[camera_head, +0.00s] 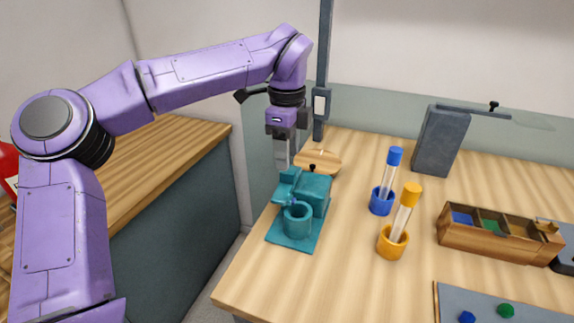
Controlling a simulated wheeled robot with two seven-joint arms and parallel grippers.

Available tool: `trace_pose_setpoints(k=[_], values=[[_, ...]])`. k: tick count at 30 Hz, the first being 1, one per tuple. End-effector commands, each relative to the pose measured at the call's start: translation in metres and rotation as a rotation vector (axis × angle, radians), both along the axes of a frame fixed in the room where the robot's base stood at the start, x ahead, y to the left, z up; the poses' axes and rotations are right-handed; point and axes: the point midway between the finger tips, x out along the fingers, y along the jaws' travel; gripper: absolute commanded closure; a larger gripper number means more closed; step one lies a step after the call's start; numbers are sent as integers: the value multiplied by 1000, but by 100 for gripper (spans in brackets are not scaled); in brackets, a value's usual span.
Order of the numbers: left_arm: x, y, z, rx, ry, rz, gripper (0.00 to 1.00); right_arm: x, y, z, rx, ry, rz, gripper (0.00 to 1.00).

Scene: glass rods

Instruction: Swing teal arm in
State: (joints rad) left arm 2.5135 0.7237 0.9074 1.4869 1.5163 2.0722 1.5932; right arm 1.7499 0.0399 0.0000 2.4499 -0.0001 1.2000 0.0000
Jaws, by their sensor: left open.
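The teal fixture (304,197) stands near the left edge of the wooden table, with a teal base plate, a block and a round cup (298,221) at its front. A small black knob (312,167) sits on top of the block, and a short teal arm reaches toward the cup. My left gripper (282,160) hangs pointing down just behind and above the block's left side, open and empty. I cannot tell whether it touches the teal arm. My right gripper is not in the picture.
A blue-capped tube (388,172) stands in a blue cup, and an orange-capped tube (403,212) in an orange cup. A grey block (439,143) with a thin arm is behind them. A wooden compartment box (488,242) and grey tray (480,300) are right. A round wooden piece (325,160) lies behind the fixture.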

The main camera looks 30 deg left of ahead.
Motion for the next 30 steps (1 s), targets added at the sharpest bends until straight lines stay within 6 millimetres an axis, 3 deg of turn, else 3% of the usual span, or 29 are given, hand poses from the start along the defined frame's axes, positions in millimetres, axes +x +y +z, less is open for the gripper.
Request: trace_pose_setpoints(k=[3, 7, 12, 25, 30], values=[[1, 0, 30, 2, -4, 2, 51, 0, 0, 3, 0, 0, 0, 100], [0, 0, 51, 1, -1, 1, 51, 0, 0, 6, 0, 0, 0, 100], [0, 0, 59, 0, 0, 0, 51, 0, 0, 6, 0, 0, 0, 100], [0, 0, 59, 0, 0, 0, 51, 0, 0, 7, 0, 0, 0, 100], [0, 0, 89, 0, 0, 0, 51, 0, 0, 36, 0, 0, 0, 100]])
